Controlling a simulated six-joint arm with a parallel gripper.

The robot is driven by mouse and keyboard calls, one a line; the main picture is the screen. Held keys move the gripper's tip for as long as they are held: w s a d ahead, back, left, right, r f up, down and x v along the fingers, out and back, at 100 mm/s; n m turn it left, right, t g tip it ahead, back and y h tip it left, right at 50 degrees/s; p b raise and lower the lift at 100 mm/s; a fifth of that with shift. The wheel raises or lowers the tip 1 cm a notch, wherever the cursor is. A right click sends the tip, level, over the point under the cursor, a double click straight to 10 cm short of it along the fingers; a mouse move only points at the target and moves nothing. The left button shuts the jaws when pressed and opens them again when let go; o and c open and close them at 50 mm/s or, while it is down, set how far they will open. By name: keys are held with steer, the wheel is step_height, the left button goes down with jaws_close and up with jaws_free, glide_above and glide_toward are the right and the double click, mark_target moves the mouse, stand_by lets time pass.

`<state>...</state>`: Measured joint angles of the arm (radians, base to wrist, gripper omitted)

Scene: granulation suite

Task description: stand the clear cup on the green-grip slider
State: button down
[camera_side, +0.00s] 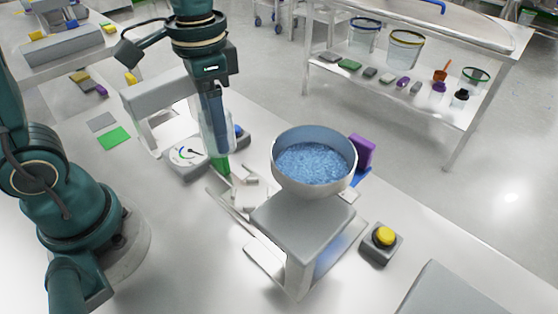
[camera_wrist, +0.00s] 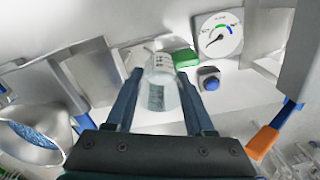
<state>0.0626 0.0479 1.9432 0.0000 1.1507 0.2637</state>
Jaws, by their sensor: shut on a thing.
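The clear cup (camera_side: 216,132) is upright between the fingers of my gripper (camera_side: 214,112), which is shut on it. In the wrist view the clear cup (camera_wrist: 161,85) shows dark print on its wall, with my gripper's fingers (camera_wrist: 160,76) on both sides. The green grip of the slider (camera_side: 221,164) is just below the cup's base in the side view. In the wrist view the green grip (camera_wrist: 184,58) shows beyond the cup, slightly right, partly hidden by it. I cannot tell whether the cup touches the slider.
A dial gauge (camera_side: 187,157) and a blue button (camera_side: 240,132) stand close to the cup. A steel bowl of blue granules (camera_side: 315,137) sits on a grey machine (camera_side: 300,226) to the right. A yellow button (camera_side: 384,238) is at front right. A green pad (camera_side: 114,139) lies left.

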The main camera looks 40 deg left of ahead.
steer(key=w+d+f+m, duration=0.1)
steer(key=w+d+f, duration=0.1)
steer(key=d, duration=0.2)
glide_above(251, 195)
steer(key=shift+f, duration=2.75)
steer(key=shift+f, duration=0.9)
jaws_free()
stand_by(0.5)
steer(key=shift+r, duration=0.1)
step_height(251, 195, up, 8)
stand_by(1.0)
